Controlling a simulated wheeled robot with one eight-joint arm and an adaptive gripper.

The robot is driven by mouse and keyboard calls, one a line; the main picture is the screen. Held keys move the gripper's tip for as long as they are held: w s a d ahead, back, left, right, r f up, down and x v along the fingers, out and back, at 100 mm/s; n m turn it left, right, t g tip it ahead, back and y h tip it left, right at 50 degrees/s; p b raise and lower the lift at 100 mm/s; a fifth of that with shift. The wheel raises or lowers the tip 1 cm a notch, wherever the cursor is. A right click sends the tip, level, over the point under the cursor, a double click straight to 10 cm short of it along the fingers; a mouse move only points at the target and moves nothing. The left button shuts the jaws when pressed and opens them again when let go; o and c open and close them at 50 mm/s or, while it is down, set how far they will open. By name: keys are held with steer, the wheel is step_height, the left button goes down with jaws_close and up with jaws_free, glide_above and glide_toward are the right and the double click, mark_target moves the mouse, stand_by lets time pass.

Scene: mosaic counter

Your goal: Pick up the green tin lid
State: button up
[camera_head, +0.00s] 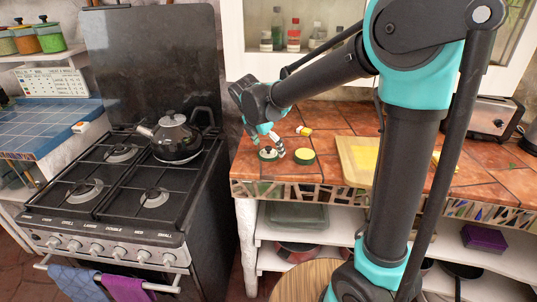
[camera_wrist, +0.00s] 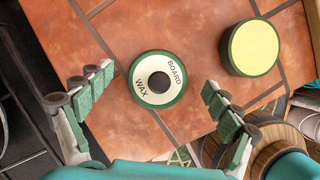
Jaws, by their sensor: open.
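The green tin lid (camera_wrist: 158,80) lies flat on the tiled counter, with a cream "BOARD WAX" label, a green rim and a dark knob. It also shows in the head view (camera_head: 268,154) near the counter's left front corner. My gripper (camera_head: 269,145) is open above it, pointing down. In the wrist view the two fingers stand apart on either side of the lid, which looks clear of both. The open green tin (camera_wrist: 253,48) with pale yellow wax sits to the right of the lid, apart from it, also seen in the head view (camera_head: 304,157).
A yellow-topped board (camera_head: 348,160) lies to the right. The stove with a dark kettle (camera_head: 176,140) stands left, across a gap. A toaster (camera_head: 494,117) stands far right. The counter's front edge is close.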

steer(key=shift+w+d+f, duration=0.1)
steer(key=shift+f, duration=0.15)
steer(key=shift+c, duration=0.6)
steer(key=c, duration=1)
